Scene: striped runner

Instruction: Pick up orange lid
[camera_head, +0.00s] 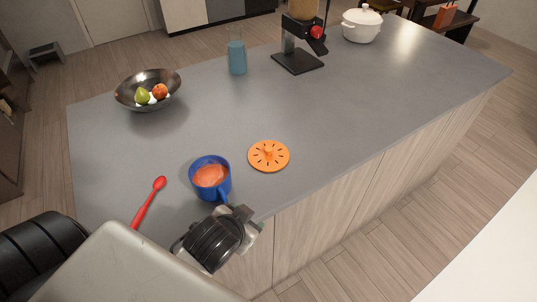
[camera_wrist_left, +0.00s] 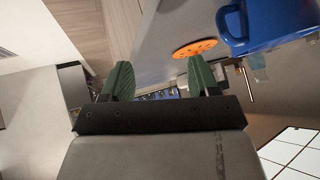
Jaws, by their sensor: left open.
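The orange lid (camera_head: 268,157) lies flat on the grey counter, with a small knob in its middle and dark slots around it. In the left wrist view the lid (camera_wrist_left: 195,48) shows beyond the fingertips, close to the right finger. My left gripper (camera_head: 247,217) is at the counter's near edge, below the lid in the head view and apart from it. In the left wrist view its two green fingers (camera_wrist_left: 160,72) are spread with nothing between them. My right gripper is out of view.
A blue mug (camera_head: 211,179) with orange contents stands left of the lid, close to my left gripper; it also shows in the left wrist view (camera_wrist_left: 275,22). A red spoon (camera_head: 149,203) lies farther left. A fruit bowl (camera_head: 148,90), blue bottle (camera_head: 237,57) and blender stand farther back. The counter right of the lid is clear.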

